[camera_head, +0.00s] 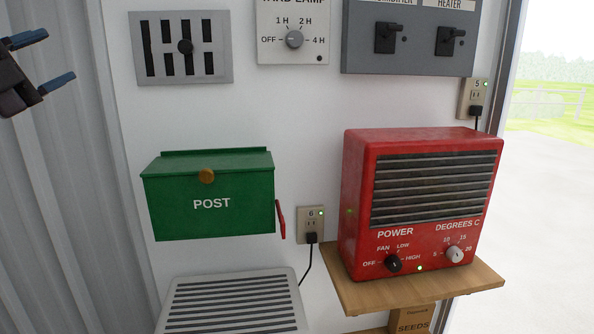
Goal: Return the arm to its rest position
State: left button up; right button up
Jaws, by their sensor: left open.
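My left gripper (51,62) shows at the upper left edge of the head view, in front of the grey corrugated wall. Its two blue-tipped fingers point right and are spread apart, with nothing between them. It is left of the vent panel and above the green post box, touching neither. Most of the left arm is outside the picture. My right gripper does not show.
A green post box (165,218) hangs on the white wall. A red heater (357,190) stands on a wooden shelf (400,293). A slatted vent (222,80), a timer dial panel (272,50) and a switch panel (420,58) are above. An open doorway is at right.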

pick_arm(q)
jog(key=w+f+n+y, duration=0.1)
jog(key=f+n+y, duration=0.3)
jog(key=f, duration=0.8)
jog(key=w+f+n+t+y, duration=0.1)
jog(key=w+f+n+y, duration=0.3)
jog(key=f, duration=0.9)
jog(key=s+f+n+y, duration=0.1)
jog(key=f+n+y, duration=0.3)
jog(key=f, duration=0.8)
jog(key=s+d+f+n+g, duration=0.2)
jog(key=s+d+f, duration=0.15)
jog(key=f, duration=0.35)
jog(key=s+d+f+n+g+h, duration=0.15)
jog(key=s+f, duration=0.25)
jog(key=f, duration=0.4)
jog(key=s+d+f+n+g, duration=0.2)
jog(key=s+d+f+n, duration=0.1)
jog(key=f, duration=0.4)
jog(key=s+d+f+n+g, duration=0.3)
jog(key=s+d+f, duration=0.2)
jog(key=s+f, duration=0.5)
jog(key=s, duration=0.4)
jog(key=shift+s+f, duration=0.35)
jog(key=shift+f, duration=0.05)
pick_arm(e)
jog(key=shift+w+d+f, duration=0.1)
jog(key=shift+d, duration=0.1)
